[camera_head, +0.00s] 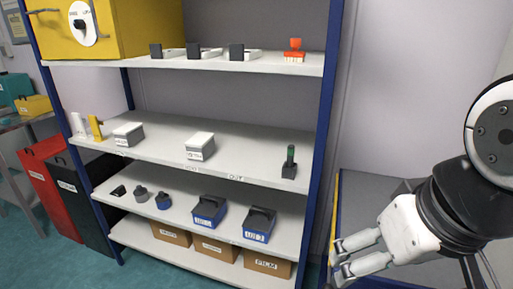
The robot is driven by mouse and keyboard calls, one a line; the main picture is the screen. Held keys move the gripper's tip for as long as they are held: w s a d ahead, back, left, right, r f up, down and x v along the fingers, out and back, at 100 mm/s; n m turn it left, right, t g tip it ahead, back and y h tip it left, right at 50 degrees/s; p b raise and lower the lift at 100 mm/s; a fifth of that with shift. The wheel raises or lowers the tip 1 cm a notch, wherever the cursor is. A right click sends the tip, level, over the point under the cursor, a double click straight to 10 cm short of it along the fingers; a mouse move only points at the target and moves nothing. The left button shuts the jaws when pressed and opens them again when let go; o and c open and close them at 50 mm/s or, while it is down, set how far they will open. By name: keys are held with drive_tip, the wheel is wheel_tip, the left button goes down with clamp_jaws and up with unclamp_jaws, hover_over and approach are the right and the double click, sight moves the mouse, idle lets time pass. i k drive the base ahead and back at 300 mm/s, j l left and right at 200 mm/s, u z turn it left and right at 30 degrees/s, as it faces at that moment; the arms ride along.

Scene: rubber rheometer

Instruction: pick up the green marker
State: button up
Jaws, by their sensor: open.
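The green marker (291,153) stands upright in a small dark holder (289,171) at the right end of the middle shelf (240,158). Only its green upper part shows above the holder. My gripper (338,262) is at the lower right, outside the shelf's right blue post and lower in the picture than the marker. Its two pale fingers point left and are apart, with nothing seen between them. My gripper is well apart from the marker.
The blue shelf post (327,130) stands between my arm and the shelf. A red brush-like item (294,52) is on the top shelf; blue bins (259,225) stand below. A dark-topped surface (365,205) lies behind my gripper.

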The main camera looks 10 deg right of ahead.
sight(291, 149)
drive_tip(key=i+j+u, duration=0.1)
drive_tip(key=j+u, duration=0.15)
drive_tip(key=u, duration=0.15)
drive_tip(key=i+j+u, duration=0.2)
drive_tip(key=u, duration=0.2)
